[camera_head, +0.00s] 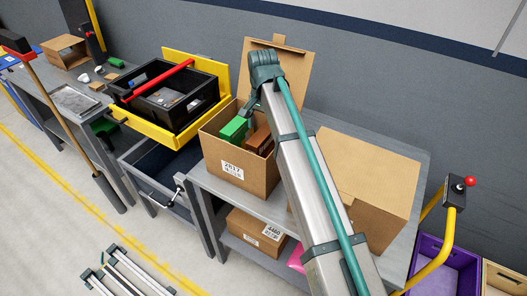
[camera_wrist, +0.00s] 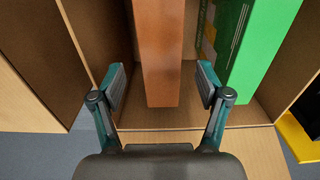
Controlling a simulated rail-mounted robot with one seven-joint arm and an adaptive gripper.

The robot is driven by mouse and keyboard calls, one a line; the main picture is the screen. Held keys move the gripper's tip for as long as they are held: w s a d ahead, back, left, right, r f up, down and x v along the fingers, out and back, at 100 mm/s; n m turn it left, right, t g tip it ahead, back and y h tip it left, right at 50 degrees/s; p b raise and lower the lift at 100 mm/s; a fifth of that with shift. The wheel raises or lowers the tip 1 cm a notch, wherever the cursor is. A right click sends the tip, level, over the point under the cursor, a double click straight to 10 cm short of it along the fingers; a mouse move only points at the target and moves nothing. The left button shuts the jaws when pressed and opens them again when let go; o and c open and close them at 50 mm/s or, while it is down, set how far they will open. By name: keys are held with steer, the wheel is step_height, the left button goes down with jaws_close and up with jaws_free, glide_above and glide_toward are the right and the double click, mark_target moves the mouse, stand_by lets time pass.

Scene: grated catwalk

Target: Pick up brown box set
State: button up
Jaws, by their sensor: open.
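The brown box set (camera_head: 260,138) stands inside an open cardboard box (camera_head: 258,183) on the grey table, beside a green box (camera_head: 233,129). In the wrist view the brown box set (camera_wrist: 160,45) is upright between the fingers of my gripper (camera_wrist: 162,82). My gripper is open, with a visible gap on each side of the brown box set. The green box (camera_wrist: 262,45) is to the right, beyond the right finger. In the head view my arm hides part of the box's right side and the fingers are hard to make out.
A closed cardboard box (camera_head: 365,175) stands to the right on the table. A yellow-edged black bin (camera_head: 165,125) with a red handle is at left. Another labelled carton (camera_head: 255,235) sits on the shelf below. The cardboard box's walls closely surround my gripper, and its flap stands up behind.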

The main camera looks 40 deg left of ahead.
mark_target(263, 133)
steer(key=shift+f+p, duration=1.3)
steer(key=shift+f, duration=1.35)
jaws_close()
